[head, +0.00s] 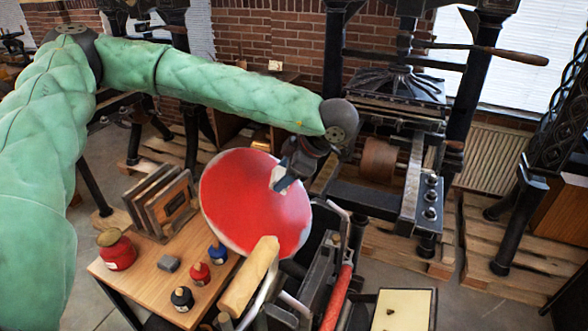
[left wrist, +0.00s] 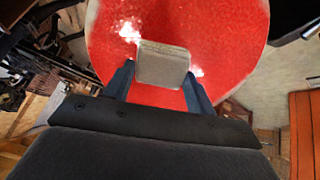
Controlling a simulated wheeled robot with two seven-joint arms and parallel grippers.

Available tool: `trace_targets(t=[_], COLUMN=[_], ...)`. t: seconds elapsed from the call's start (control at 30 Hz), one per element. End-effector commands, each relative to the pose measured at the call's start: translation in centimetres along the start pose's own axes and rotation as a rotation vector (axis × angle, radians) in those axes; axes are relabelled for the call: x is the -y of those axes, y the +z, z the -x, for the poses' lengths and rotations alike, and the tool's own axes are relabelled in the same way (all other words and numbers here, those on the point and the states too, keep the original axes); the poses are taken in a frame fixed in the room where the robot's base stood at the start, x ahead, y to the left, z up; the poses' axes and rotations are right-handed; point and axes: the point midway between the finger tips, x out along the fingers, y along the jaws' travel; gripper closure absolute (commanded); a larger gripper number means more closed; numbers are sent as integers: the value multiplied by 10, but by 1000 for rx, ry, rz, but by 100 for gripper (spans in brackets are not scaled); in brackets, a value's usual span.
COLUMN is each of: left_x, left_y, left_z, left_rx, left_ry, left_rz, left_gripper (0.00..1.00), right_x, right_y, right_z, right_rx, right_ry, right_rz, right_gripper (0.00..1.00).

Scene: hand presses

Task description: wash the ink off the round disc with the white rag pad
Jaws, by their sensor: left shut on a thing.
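The round disc (head: 240,200) is tilted and mostly covered in red ink, with a pale rim and a paler patch at its right side near the gripper. My left gripper (head: 283,180) is over the right part of the disc. It is shut on the white rag pad (head: 277,176), which looks light grey. In the left wrist view the pad (left wrist: 162,64) sits between the two fingers in front of the red disc (left wrist: 225,35). The pad looks to be at the disc's face; whether it touches cannot be told. My right gripper is not in view.
A wooden side table (head: 140,270) holds a red jar (head: 116,252), several small ink bottles and a rack of framed plates (head: 165,205). A wooden handle (head: 250,277) rises before the disc. A large black press (head: 390,130) stands behind.

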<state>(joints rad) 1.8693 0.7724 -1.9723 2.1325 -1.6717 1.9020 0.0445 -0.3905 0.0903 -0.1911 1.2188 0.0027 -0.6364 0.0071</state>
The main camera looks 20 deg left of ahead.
Motion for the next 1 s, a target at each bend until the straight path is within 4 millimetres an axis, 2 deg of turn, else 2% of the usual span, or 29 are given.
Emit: trace_targets(t=[0.17,0.93,1.0], left_x=[-4,-28,-28], left_y=[10,80,80], left_z=[-1,-10,-16], left_rx=[0,0,0], left_ry=[0,0,-1], left_rz=[0,0,1], left_gripper=[63,63,63], right_x=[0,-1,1], right_y=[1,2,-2], right_z=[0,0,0], right_rx=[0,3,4], right_ry=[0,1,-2], right_rz=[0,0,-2], right_gripper=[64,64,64])
